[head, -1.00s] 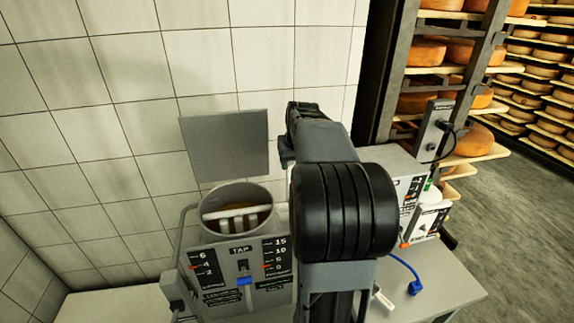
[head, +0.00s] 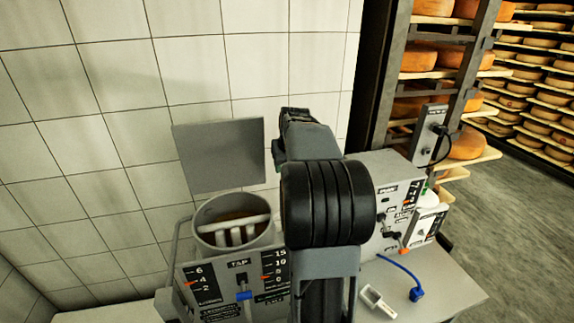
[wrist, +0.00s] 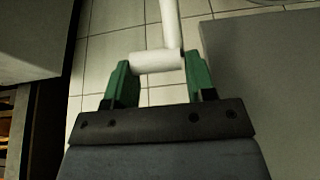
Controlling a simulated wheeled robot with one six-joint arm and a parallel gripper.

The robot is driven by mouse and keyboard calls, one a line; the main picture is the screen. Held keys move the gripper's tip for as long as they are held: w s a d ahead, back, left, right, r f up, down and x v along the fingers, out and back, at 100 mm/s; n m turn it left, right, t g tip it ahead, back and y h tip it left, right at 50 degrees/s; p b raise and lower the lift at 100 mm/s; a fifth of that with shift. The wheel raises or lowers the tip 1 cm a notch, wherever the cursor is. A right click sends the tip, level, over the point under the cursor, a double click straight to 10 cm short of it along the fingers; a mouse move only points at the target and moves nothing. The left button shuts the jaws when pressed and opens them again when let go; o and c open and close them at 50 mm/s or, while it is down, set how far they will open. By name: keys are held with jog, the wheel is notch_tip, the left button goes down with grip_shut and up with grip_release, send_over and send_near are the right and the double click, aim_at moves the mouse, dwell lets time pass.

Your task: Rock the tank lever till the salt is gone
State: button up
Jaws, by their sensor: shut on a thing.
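The tank (head: 201,239) is a grey round vessel with brownish liquid inside, at the left of centre in the head view. A white paddle (head: 235,222) with several prongs lies across its mouth, slightly tilted. No salt can be made out. In the wrist view, my gripper (wrist: 157,66) has its green fingers shut on a white bar, the lever handle (wrist: 152,62), with a white rod rising from its right end. In the head view my own arm hides the gripper and the handle.
A control box (head: 215,277) marked TAP stands in front of the tank, and a grey panel (head: 218,156) behind it. Right of my arm are another box (head: 391,185), a blue cable (head: 398,268) and a small white tool (head: 378,301) on the bench (head: 440,287). Cheese shelves stand far right.

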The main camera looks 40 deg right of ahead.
jog(key=shift+w+d, duration=0.1)
jog(key=shift+w, duration=0.05)
jog(key=o, duration=0.9)
jog(key=shift+f, duration=0.1)
jog(key=shift+c, duration=0.2)
jog(key=o, duration=0.3)
jog(key=shift+w+d+f, duration=0.3)
jog(key=shift+w+d, duration=0.1)
jog(key=shift+w, duration=0.1)
jog(key=shift+o, duration=0.2)
jog(key=shift+s+a+r, duration=0.2)
jog(key=shift+s+a, duration=0.05)
jog(key=shift+a, duration=0.05)
jog(key=b+v, duration=0.1)
jog(key=v, duration=1.3)
jog(key=shift+w, duration=0.1)
